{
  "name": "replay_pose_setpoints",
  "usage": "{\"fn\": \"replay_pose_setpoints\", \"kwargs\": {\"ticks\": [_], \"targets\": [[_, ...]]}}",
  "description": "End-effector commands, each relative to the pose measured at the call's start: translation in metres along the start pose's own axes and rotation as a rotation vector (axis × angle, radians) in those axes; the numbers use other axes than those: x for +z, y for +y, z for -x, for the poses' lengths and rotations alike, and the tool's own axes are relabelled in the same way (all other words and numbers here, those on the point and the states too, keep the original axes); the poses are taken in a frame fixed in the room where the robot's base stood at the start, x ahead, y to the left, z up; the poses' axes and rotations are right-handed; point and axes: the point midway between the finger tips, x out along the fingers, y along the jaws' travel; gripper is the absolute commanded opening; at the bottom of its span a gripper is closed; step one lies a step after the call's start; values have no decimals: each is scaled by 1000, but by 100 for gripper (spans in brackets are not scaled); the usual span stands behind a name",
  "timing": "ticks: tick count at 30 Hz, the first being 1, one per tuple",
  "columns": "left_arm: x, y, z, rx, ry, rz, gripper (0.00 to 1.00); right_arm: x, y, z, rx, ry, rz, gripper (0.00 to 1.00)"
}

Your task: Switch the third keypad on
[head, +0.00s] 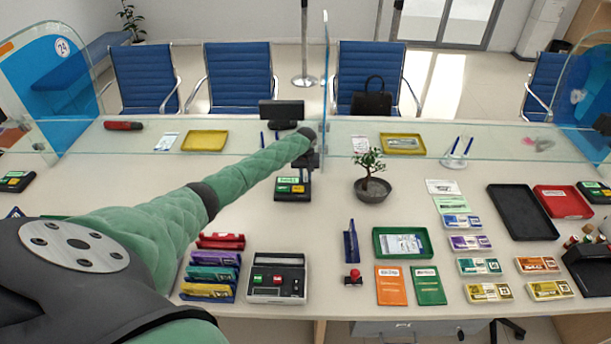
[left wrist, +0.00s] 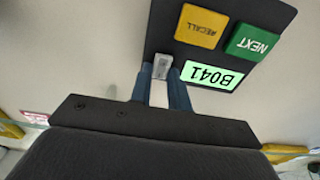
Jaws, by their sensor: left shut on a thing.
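A black keypad (head: 292,192) stands on the counter in the middle, below the glass divider. In the left wrist view this keypad (left wrist: 212,45) has a yellow RECALL button, a green NEXT button and a lit green display reading B041. A small grey switch (left wrist: 162,62) is at its edge. My left gripper (head: 307,176) reaches over the keypad; in the wrist view its two blue fingers (left wrist: 162,80) are shut on the switch. Other keypads stand at the left edge (head: 15,182) and right edge (head: 594,193). My right gripper is not in view.
A potted plant (head: 372,190) stands just right of the keypad. A green tray (head: 403,243) and a black tray (head: 522,212) are to the right. Clear counter lies between the keypad and the terminal.

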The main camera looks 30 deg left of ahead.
Motion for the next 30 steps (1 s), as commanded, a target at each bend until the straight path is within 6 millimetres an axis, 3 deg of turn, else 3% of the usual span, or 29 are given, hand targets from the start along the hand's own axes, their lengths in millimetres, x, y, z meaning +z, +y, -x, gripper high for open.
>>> {"fn": "replay_pose_setpoints", "kwargs": {"ticks": [1, 3, 4, 16, 26, 30], "targets": [[-1, 0, 2, 0, 2, 1, 24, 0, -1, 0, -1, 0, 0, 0], [-1, 0, 1, 0, 2, 1, 38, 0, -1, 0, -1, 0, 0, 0], [-1, 0, 1, 0, 2, 1, 40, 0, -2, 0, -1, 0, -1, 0], [-1, 0, 7, 1, 2, 1, 40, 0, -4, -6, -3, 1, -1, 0], [-1, 0, 55, 2, 4, 0, 40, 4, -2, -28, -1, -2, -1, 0], [-1, 0, 69, 1, 3, 0, 40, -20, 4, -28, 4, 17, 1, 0]]}}
